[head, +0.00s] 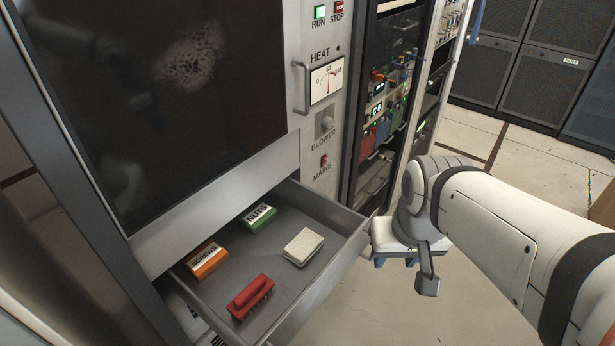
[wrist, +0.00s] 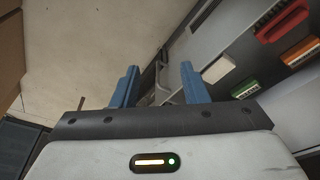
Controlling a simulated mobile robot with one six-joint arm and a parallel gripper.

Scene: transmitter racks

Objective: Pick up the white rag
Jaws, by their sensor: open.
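The white rag (head: 303,246) looks like a small folded white block with a light top. It lies flat in the right part of the open drawer (head: 335,215), and shows in the wrist view (wrist: 217,69) just right of the right blue finger. My gripper (head: 395,262) is outside the drawer, to its right in the head view, with its blue fingers pointing down. In the wrist view the two blue fingers (wrist: 158,82) stand wide apart with nothing held between them.
The drawer also holds a green NUTS box (head: 258,217), an orange SCREWS box (head: 206,260) and a red brush (head: 250,296). A cabinet (head: 318,150) with switches and a handle rises behind the drawer. Open floor (head: 480,290) lies to the right.

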